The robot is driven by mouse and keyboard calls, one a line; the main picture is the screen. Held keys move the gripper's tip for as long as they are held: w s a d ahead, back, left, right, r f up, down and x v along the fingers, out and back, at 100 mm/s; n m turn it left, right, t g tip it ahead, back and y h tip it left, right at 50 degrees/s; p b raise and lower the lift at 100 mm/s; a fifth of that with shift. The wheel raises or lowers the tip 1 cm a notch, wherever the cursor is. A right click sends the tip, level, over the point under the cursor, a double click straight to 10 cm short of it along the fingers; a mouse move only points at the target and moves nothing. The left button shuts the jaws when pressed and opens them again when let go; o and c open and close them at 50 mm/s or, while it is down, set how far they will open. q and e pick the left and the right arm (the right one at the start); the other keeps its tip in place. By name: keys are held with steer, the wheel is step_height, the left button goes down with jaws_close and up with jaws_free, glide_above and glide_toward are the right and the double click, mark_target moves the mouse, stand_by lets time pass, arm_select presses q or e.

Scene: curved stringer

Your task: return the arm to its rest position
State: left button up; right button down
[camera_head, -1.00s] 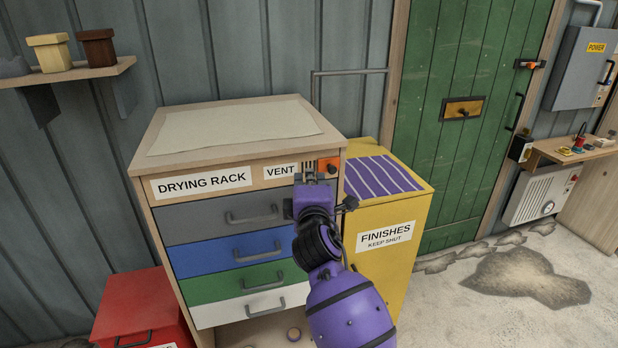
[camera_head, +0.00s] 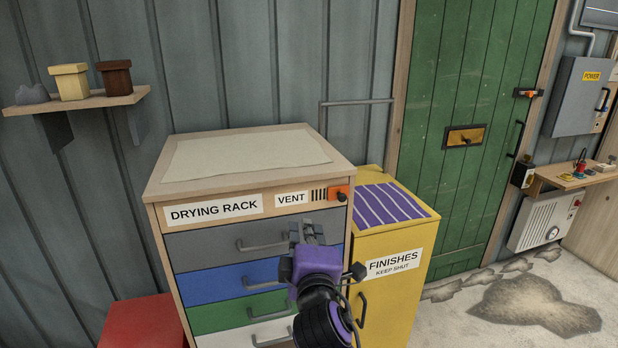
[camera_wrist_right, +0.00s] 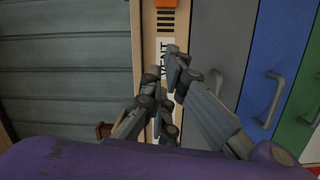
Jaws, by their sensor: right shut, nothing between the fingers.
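My right gripper (camera_head: 307,230) is in front of the drying rack (camera_head: 160,218), before the grey top drawer (camera_head: 200,246) and below the orange vent switch (camera_head: 339,195). Its purple wrist comes up from the bottom of the head view. In the right wrist view the gripper's fingers (camera_wrist_right: 168,95) are close together with nothing between them. The vent label (camera_wrist_right: 164,60) and grey drawer front show behind them. The fingers look apart from the rack, though the exact gap cannot be told. My left gripper is not in view.
A yellow finishes cabinet (camera_head: 392,287) stands right of the rack, its door handle near my right arm. A red box (camera_head: 143,322) is at lower left. A shelf (camera_head: 75,105) with small boxes is on the wall. Open floor (camera_head: 470,320) lies at right, before the green door (camera_head: 470,80).

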steer(key=s+d+f+m+g, duration=0.25)
steer(key=s+f+m, duration=0.2)
steer(key=f, duration=0.45)
steer(key=s+d+f+m+g, duration=0.1)
steer(key=s+d+f+m, duration=0.4)
steer(key=f, duration=0.4)
steer(key=s+d+f+m+g, duration=0.1)
steer(key=s+d+f+m, duration=0.15)
steer(key=s+f, duration=0.5)
steer(key=s+d+f+m+g, duration=0.1)
steer(key=s+d+f, duration=0.2)
steer(key=s+f, duration=0.2)
steer(key=s+d+f+m+g, duration=0.1)
steer(key=s+f, duration=0.4)
steer(key=s, duration=0.6)
steer(key=s+d+f+m+g+h+p, duration=0.1)
steer(key=s+d+f+m+g, duration=0.1)
steer(key=s+d+f, duration=0.3)
steer(key=s+f+g, duration=0.1)
steer(key=s, duration=0.2)
steer(key=shift+s+d, duration=0.25)
steer(key=shift+s, duration=0.1)
